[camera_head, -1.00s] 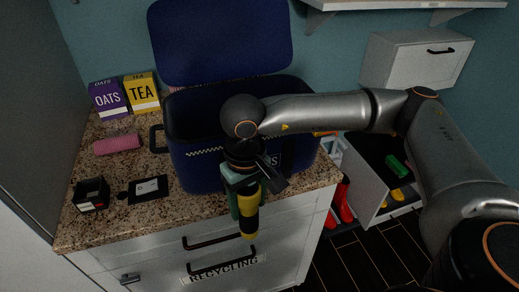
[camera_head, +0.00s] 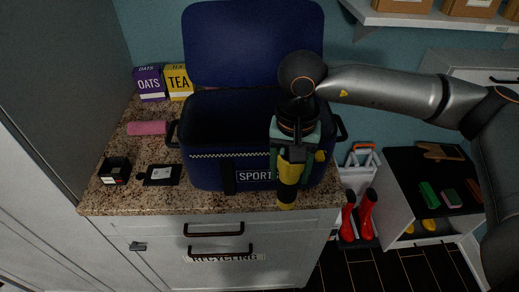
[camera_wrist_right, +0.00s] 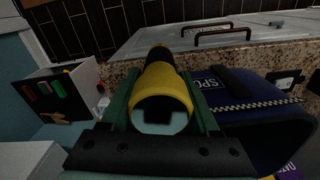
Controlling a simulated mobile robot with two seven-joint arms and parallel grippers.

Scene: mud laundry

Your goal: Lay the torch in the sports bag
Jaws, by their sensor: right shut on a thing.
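The sports bag (camera_head: 205,168) is dark blue with its lid standing open, on the granite counter. My right gripper (camera_head: 294,165) is shut on the yellow and black torch (camera_head: 287,192), which hangs upright in front of the bag's right front side. In the right wrist view the torch (camera_wrist_right: 160,95) sits between the green fingers of the right gripper (camera_wrist_right: 163,115), with the bag (camera_wrist_right: 245,110) beside it at the right. My left gripper is not in view.
Oats (camera_head: 150,84) and tea (camera_head: 179,82) boxes stand behind the bag at left. A pink roll (camera_head: 147,128), a small black box (camera_head: 115,170) and a black card (camera_head: 162,175) lie on the counter (camera_head: 140,200). Red boots (camera_head: 366,213) stand right of the cabinet.

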